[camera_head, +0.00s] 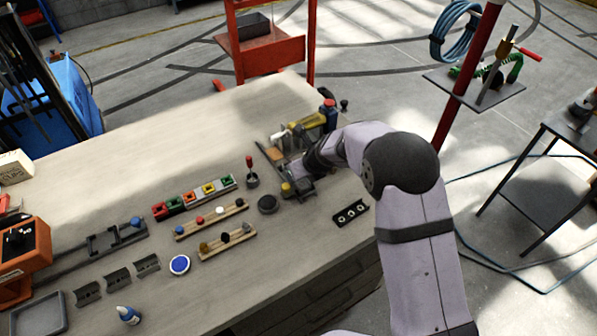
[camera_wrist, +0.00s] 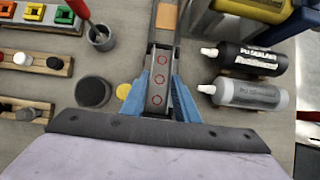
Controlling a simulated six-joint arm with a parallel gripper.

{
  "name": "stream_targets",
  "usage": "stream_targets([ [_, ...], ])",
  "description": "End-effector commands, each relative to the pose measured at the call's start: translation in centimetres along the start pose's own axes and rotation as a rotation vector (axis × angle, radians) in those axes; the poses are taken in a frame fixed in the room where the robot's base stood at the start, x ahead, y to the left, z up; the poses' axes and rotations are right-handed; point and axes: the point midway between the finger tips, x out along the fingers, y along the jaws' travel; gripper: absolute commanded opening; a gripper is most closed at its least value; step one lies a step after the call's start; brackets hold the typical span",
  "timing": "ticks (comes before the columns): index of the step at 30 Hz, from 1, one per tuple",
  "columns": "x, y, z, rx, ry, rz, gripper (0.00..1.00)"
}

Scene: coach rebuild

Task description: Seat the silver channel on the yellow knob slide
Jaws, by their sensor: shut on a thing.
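My gripper (camera_wrist: 158,88), with blue fingers, is shut on a grey channel (camera_wrist: 157,101) with red rings along its face. A dark bar with a tan patch (camera_wrist: 167,17) runs beyond the channel, in line with it. A yellow knob (camera_wrist: 123,91) shows just left of the left finger; it is also in the head view (camera_head: 286,187), beside my gripper (camera_head: 299,180) at the bench's right part. The slide under the knob is mostly hidden by the gripper and held channel. I cannot tell whether the channel touches the slide.
A dark round puck (camera_wrist: 93,91) and a cup with a red-handled tool (camera_wrist: 101,37) stand left. Black (camera_wrist: 252,60) and grey (camera_wrist: 252,93) bottles lie close on the right. A blue-knob slide (camera_head: 133,224) and several dark channel pieces (camera_head: 117,278) lie farther left on the bench.

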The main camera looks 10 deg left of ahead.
Motion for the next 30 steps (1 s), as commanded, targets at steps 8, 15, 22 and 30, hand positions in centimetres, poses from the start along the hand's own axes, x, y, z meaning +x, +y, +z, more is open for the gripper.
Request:
stream_targets([
  [8, -0.01, -0.01, 0.03, 0.000, -0.001, 0.000, 0.05],
  [15, 0.09, -0.01, -0.03, 0.002, 0.000, 0.000, 0.05],
  [22, 0.17, -0.02, -0.07, 0.000, -0.001, -0.001, 0.05],
  [30, 0.16, -0.01, -0.06, 0.000, -0.001, 0.000, 0.49],
])
